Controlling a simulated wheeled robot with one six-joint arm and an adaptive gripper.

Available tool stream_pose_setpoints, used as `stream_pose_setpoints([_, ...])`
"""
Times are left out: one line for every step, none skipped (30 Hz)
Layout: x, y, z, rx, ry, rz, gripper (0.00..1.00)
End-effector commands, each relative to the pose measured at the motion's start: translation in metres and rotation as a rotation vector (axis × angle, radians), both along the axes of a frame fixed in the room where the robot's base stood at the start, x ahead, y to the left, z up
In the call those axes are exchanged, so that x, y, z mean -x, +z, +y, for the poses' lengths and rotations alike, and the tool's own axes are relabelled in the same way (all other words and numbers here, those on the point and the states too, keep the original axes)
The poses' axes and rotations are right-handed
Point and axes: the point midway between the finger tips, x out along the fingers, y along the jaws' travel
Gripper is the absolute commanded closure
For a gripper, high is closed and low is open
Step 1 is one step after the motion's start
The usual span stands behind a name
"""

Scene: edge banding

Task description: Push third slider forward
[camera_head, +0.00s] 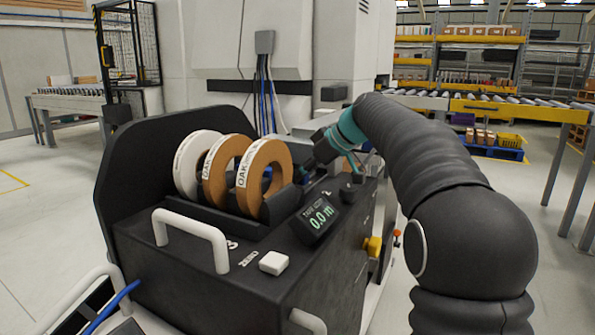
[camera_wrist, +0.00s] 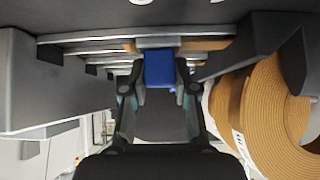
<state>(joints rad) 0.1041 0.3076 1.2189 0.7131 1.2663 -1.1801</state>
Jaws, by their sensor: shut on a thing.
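My gripper (camera_wrist: 160,84) shows in the wrist view with its two fingers on either side of a small blue block (camera_wrist: 160,66), shut on it. The block sits at the edge of a stack of flat metal strips (camera_wrist: 95,41), which look like the sliders. I cannot tell for sure which slider the block belongs to. In the head view my gripper (camera_head: 306,168) reaches down behind the black machine's display, right of the tape rolls. Its fingertips and the sliders are mostly hidden there.
The black banding machine (camera_head: 190,270) carries a white roll (camera_head: 187,165) and two brown oak rolls (camera_head: 262,155). The brown rolls (camera_wrist: 270,100) are close to my gripper's right side in the wrist view. A display (camera_head: 318,218) reading 0.0 m and a white handle (camera_head: 190,227) stand in front.

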Motion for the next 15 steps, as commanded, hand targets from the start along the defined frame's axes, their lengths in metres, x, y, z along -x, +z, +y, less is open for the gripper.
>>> stream_pose_setpoints([-0.010, 0.006, -0.007, -0.001, -0.003, 0.003, 1.00])
stream_pose_setpoints([-0.016, 0.006, -0.010, 0.000, -0.003, 0.002, 1.00])
stream_pose_setpoints([-0.022, 0.006, -0.015, 0.000, -0.003, 0.002, 1.00])
stream_pose_setpoints([-0.027, 0.006, -0.018, 0.000, -0.003, 0.002, 1.00])
stream_pose_setpoints([-0.031, 0.006, -0.021, 0.000, -0.003, 0.002, 1.00])
stream_pose_setpoints([-0.036, 0.006, -0.025, 0.000, -0.003, 0.002, 1.00])
stream_pose_setpoints([-0.040, 0.006, -0.027, 0.000, -0.002, 0.001, 1.00])
stream_pose_setpoints([-0.043, 0.006, -0.029, 0.000, -0.002, 0.001, 1.00])
stream_pose_setpoints([-0.047, 0.005, -0.031, 0.000, -0.001, 0.000, 1.00])
stream_pose_setpoints([-0.049, 0.004, -0.033, -0.001, -0.001, -0.001, 1.00])
stream_pose_setpoints([-0.051, 0.004, -0.034, 0.000, -0.001, -0.001, 1.00])
stream_pose_setpoints([-0.052, 0.003, -0.035, -0.001, -0.001, -0.002, 1.00])
stream_pose_setpoints([-0.053, 0.003, -0.036, 0.000, -0.001, -0.003, 1.00])
stream_pose_setpoints([-0.054, 0.003, -0.037, 0.000, -0.001, -0.003, 1.00])
stream_pose_setpoints([-0.055, 0.002, -0.037, -0.001, -0.002, -0.005, 1.00])
